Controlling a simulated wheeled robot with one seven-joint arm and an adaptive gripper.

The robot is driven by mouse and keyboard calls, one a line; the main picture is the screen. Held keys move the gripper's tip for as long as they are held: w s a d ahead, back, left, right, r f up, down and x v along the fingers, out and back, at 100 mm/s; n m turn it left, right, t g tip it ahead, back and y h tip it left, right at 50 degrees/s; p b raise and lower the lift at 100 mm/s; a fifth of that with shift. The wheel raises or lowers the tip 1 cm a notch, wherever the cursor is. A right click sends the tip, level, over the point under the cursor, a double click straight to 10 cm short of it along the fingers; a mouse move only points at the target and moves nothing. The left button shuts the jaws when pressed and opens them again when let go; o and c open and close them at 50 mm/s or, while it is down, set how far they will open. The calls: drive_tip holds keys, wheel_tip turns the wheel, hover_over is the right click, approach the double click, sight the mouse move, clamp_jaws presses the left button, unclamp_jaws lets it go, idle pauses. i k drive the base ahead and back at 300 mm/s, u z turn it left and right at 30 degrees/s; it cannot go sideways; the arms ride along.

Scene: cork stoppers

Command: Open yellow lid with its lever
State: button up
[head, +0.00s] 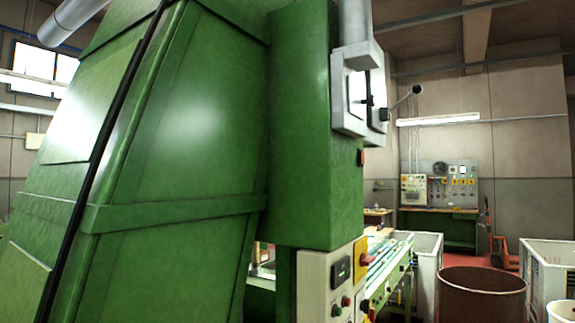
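No yellow lid can be clearly made out in the head view. A lever (402,101) with a round dark knob sticks out to the right of a grey box (347,95) high on the green machine. A small yellow plate with a red part (362,260) sits on the control panel (326,285) at the lower middle; I cannot tell whether it is a lid. My gripper is not in view.
The large green machine (185,130) fills the left and middle. A rust-brown drum (482,283), a white bin (428,262) and another white bin (545,262) stand at the right. A workbench (440,225) with a tool board stands at the back wall.

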sight(417, 89)
drive_tip(key=z, duration=1.15)
drive_tip(key=i, duration=4.65)
drive_tip(key=u, duration=3.5)
